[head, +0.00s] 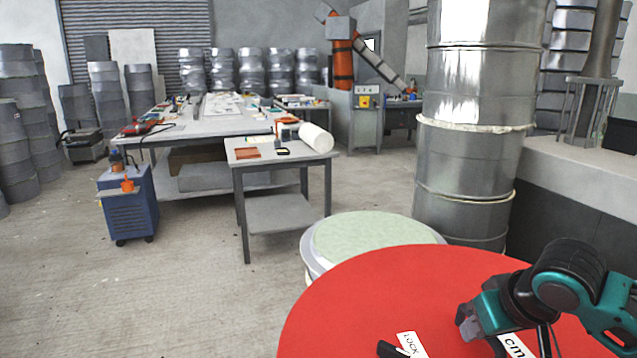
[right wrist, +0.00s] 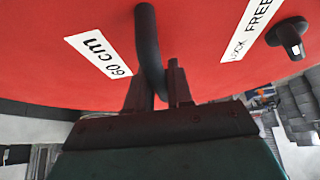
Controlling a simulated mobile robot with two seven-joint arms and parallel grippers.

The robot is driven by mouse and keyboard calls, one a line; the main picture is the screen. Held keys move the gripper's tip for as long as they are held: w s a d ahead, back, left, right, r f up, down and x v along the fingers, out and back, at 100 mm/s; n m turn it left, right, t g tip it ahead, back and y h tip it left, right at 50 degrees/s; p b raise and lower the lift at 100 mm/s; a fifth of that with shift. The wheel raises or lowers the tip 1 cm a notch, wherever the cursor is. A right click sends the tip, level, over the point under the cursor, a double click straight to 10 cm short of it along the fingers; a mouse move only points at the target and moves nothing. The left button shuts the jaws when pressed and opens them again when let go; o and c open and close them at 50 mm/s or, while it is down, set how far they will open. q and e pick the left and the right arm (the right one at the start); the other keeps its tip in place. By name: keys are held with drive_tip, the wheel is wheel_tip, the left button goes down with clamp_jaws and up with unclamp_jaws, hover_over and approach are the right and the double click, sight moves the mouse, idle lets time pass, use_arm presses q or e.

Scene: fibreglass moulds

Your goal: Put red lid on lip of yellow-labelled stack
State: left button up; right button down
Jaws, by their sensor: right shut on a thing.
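The big round red lid (head: 385,290) fills the lower right of the head view and the top of the right wrist view (right wrist: 200,80). It carries a "60 cm" label (right wrist: 98,52), a "LOCK FREE" label (right wrist: 252,25) and a black knob (right wrist: 287,38). My right gripper (head: 525,345) is shut on the lid's black bent handle (right wrist: 148,45). A low round stack with a pale green top (head: 365,235) is partly hidden behind the lid. No yellow label shows on any stack, so I cannot tell which is yellow-labelled. My left gripper is out of view.
A tall shiny metal drum stack (head: 465,160) stands close behind the lid. A grey bench (head: 600,165) is at the right. A small table (head: 310,155) and blue cart (head: 128,210) stand farther left. The floor (head: 190,290) at lower left is clear.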

drive_tip(key=shift+m+h, duration=0.3)
drive_tip(key=shift+m, duration=0.3)
drive_tip(key=s+a, duration=0.1)
drive_tip(key=a, duration=0.1)
drive_tip(key=s+a+f, duration=0.1)
drive_tip(key=a, duration=0.1)
drive_tip(key=s+a, duration=0.1)
drive_tip(key=a, duration=0.1)
drive_tip(key=shift+s+a+f, duration=0.25)
drive_tip(key=shift+s+a, duration=0.05)
drive_tip(key=shift+s, duration=0.1)
drive_tip(key=shift+s+a, duration=0.2)
drive_tip(key=shift+a, duration=0.05)
drive_tip(key=shift+n, duration=0.6)
drive_tip(key=w+d+r, duration=0.1)
drive_tip(key=w+d, duration=0.1)
drive_tip(key=d, duration=0.1)
drive_tip(key=w+d+r, duration=0.1)
drive_tip(key=d, duration=0.3)
drive_tip(key=w+d+r, duration=0.1)
drive_tip(key=w+d, duration=0.1)
drive_tip(key=d, duration=0.1)
drive_tip(key=shift+w+d+r, duration=0.3)
drive_tip(key=shift+w, duration=0.05)
drive_tip(key=w+d+r+n+y, duration=0.1)
drive_tip(key=w+d+r, duration=0.1)
drive_tip(key=d+r, duration=0.9)
drive_tip(key=shift+w+d+r+n, duration=0.15)
drive_tip(key=shift+w+d+n, duration=0.25)
drive_tip(key=shift+d, duration=0.5)
